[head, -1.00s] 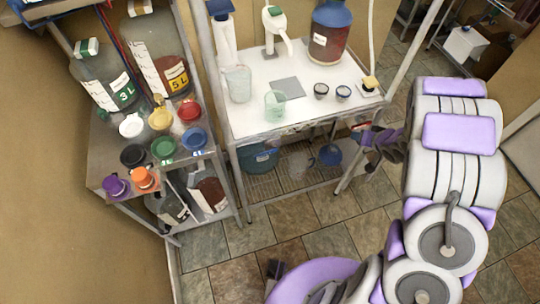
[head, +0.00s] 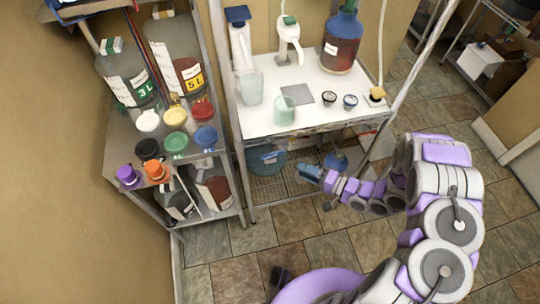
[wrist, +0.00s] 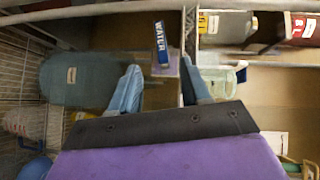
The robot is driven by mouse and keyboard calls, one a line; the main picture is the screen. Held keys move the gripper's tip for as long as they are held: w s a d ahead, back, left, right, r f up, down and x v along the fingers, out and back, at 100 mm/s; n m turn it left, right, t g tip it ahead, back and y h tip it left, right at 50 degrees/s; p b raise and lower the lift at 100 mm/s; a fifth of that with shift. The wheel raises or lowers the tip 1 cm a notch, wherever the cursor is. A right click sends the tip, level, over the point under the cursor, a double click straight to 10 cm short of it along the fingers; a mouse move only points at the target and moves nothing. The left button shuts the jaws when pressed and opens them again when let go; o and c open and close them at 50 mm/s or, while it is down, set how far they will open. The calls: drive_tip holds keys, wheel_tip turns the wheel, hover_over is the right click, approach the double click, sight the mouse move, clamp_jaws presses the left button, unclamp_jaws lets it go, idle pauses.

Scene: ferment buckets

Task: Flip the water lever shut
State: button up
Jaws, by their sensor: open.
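A blue strip lettered WATER (wrist: 161,44) shows in the wrist view, ahead of and between my fingertips. It seems to be the water lever, but I cannot tell its exact position or whether it is touched. I cannot make it out in the head view. My gripper (wrist: 160,82) is open, with its two blue fingers apart and nothing clearly held between them. In the head view my gripper (head: 310,173) is low, in front of the lower shelf of the white-topped table.
A blue-grey tub (wrist: 80,82) lies left of my fingers in the wrist view. The white table (head: 300,110) holds jugs, cups and a red-brown bottle (head: 341,48). A metal rack (head: 135,130) with large bottles and coloured lids stands left. Tiled floor is clear in front.

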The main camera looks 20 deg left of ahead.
sight(269, 157)
drive_tip(key=b+x, duration=0.1)
drive_tip(key=x, duration=1.4)
drive_tip(key=shift+b, duration=0.4)
drive_tip(key=shift+c, duration=0.2)
clamp_jaws()
drive_tip(key=shift+f, duration=0.1)
